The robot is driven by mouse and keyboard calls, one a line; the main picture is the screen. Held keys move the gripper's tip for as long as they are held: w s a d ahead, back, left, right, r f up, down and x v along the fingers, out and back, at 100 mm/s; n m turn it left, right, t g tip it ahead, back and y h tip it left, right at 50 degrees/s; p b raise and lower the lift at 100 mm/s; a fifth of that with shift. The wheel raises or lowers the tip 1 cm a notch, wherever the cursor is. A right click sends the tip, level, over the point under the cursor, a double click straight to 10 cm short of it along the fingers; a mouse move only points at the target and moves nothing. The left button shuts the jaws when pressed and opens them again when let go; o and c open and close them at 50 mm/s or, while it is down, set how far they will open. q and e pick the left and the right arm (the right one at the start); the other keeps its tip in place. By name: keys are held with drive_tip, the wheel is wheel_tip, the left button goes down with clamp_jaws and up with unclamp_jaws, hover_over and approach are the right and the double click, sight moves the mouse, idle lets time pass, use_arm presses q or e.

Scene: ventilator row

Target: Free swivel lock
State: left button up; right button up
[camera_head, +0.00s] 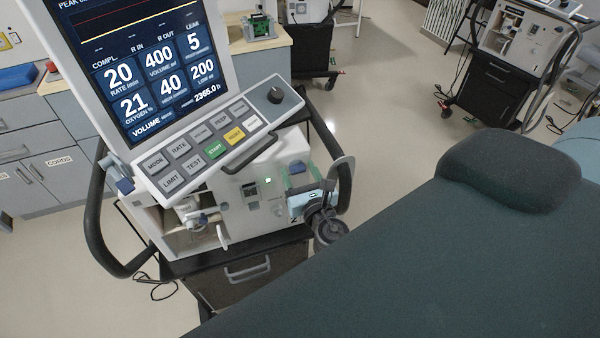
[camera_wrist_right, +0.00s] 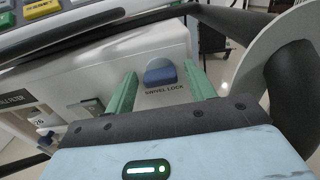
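The swivel lock is a blue knob (camera_wrist_right: 160,75) with a rounded top, on the white front of the ventilator. The label "SWIVEL LOCK" is printed just below it. My right gripper (camera_wrist_right: 159,72) is open, with one green finger on each side of the knob and visible gaps between. It also shows in the head view (camera_head: 298,174), in front of the panel. Whether the fingertips reach the panel is unclear. My left gripper is out of view.
The ventilator's screen (camera_head: 140,60) and button panel (camera_head: 215,140) tilt above the front. A black curved handle (camera_head: 92,210) runs along its left side. A dark padded bed (camera_head: 430,250) fills the lower right. Cabinets (camera_head: 40,170) stand at left.

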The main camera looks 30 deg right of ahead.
drive_tip(key=c, duration=0.8)
drive_tip(key=shift+c, duration=0.2)
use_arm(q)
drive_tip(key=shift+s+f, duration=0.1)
use_arm(e)
drive_tip(key=shift+m, duration=0.4)
drive_tip(key=m+b, duration=0.1)
drive_tip(key=m, duration=0.2)
drive_tip(key=shift+f, duration=0.15)
drive_tip(key=m+b, duration=0.1)
drive_tip(key=m, duration=0.3)
drive_tip(key=shift+d, duration=0.1)
drive_tip(key=m+b, duration=0.1)
drive_tip(key=m, duration=0.4)
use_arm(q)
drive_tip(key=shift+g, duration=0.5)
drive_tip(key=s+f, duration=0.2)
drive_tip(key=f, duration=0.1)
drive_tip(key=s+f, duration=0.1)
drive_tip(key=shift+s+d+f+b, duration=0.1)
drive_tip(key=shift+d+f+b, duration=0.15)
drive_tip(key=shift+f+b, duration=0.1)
use_arm(e)
drive_tip(key=m, duration=0.5)
drive_tip(key=shift+m, duration=0.3)
